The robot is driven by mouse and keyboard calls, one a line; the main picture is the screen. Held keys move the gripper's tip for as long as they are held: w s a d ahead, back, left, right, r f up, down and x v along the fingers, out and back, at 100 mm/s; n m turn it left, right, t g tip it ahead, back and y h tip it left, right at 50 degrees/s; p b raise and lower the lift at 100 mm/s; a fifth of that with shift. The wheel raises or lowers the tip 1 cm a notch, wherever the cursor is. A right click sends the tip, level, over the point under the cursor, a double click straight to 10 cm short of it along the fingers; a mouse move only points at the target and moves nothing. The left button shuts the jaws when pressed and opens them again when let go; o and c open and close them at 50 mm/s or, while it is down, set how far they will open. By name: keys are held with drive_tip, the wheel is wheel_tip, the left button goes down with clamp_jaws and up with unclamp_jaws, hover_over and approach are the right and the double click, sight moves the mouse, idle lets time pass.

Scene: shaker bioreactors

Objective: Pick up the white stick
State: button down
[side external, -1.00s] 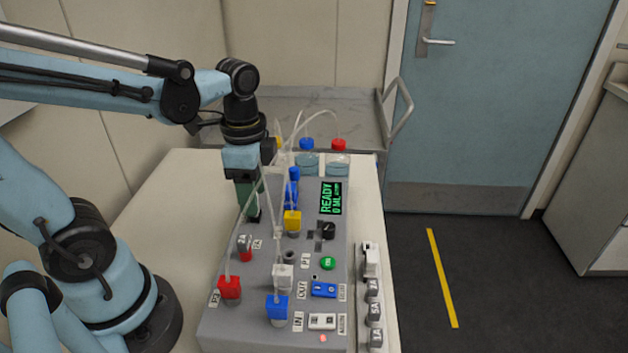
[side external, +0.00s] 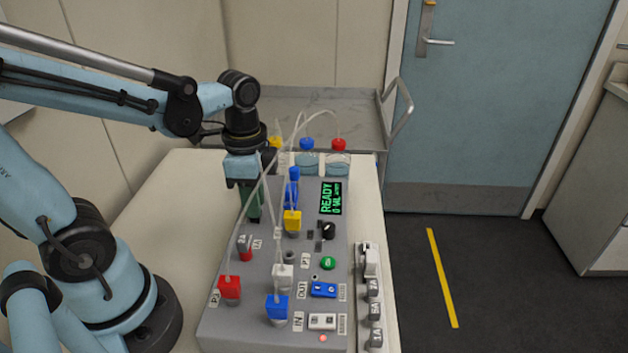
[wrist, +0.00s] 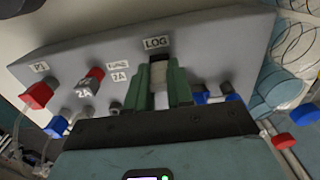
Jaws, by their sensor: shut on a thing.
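The white stick (wrist: 158,72) shows in the wrist view as a pale, short block just below the LOG label, between the two green fingers. My gripper (wrist: 160,80) is shut on it, one finger on each side. Whether its end still sits in the panel or is clear of it cannot be told. In the side view my gripper (side external: 251,207) points down at the far left part of the grey sloped console (side external: 225,315). The stick is hidden behind the fingers there.
A red-capped connector (wrist: 38,96) and a red-topped 2A knob (wrist: 90,80) stand left of the fingers in the wrist view. In the side view, thin tubes cross close to my gripper. Blue-capped (side external: 306,160) and red-capped (side external: 339,160) bottles stand behind the console.

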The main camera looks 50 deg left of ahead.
drive_tip(key=shift+r, duration=0.1)
drive_tip(key=shift+r, duration=0.7)
drive_tip(key=r, duration=0.2)
drive_tip(key=shift+s+d+r, duration=0.15)
drive_tip(key=shift+d+r, duration=0.15)
drive_tip(key=shift+r, duration=0.1)
drive_tip(key=s+d+r, duration=0.5)
drive_tip(key=d+r, duration=0.1)
drive_tip(key=d, duration=0.3)
drive_tip(key=shift+d+r, duration=0.3)
drive_tip(key=shift+d, duration=0.1)
